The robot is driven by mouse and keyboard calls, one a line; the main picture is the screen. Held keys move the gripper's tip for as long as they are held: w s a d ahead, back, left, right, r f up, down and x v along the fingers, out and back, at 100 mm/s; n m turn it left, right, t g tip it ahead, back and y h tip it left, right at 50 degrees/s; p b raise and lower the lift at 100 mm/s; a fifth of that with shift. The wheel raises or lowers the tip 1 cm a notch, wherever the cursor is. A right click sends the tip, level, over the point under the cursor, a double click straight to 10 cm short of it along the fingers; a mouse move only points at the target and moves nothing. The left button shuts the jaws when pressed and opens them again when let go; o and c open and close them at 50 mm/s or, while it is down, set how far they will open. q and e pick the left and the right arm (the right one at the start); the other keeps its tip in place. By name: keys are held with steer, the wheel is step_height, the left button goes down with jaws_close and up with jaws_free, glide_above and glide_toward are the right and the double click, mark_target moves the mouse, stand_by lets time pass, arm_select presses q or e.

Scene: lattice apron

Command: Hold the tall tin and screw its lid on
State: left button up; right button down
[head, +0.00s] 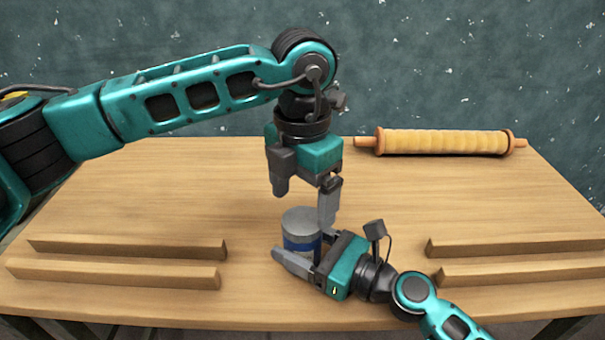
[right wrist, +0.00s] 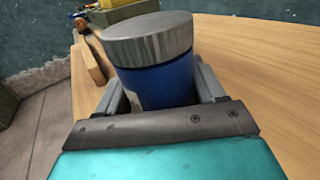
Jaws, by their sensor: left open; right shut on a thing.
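The tall tin (head: 301,243) is blue and stands on the table near the front middle; it also shows in the right wrist view (right wrist: 160,82). Its grey metal lid (head: 299,217) sits on top of it, also in the right wrist view (right wrist: 148,40). Whether the lid is threaded on, I cannot tell. My right gripper (head: 297,252) is shut on the tin's blue side, from the front right, below the lid. My left gripper (head: 304,207) is open and points down over the lid, one finger on each side. Whether its fingers touch the lid is unclear.
A wooden roller (head: 440,142) lies at the back right. Low wooden rails lie at the left (head: 125,247) and right (head: 515,246) of the table (head: 180,185). The table's middle is mostly clear. The right wrist view shows a yellow item (right wrist: 110,4) far off.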

mark_target(302, 219)
arm_select(q)
steer(key=shift+f, duration=1.85)
steer(key=shift+c, duration=0.3)
steer(key=c, duration=1)
steer(key=o, duration=1.2)
steer(key=shift+r, duration=0.1)
step_height(302, 219, up, 12)
steer(key=shift+f, duration=0.1)
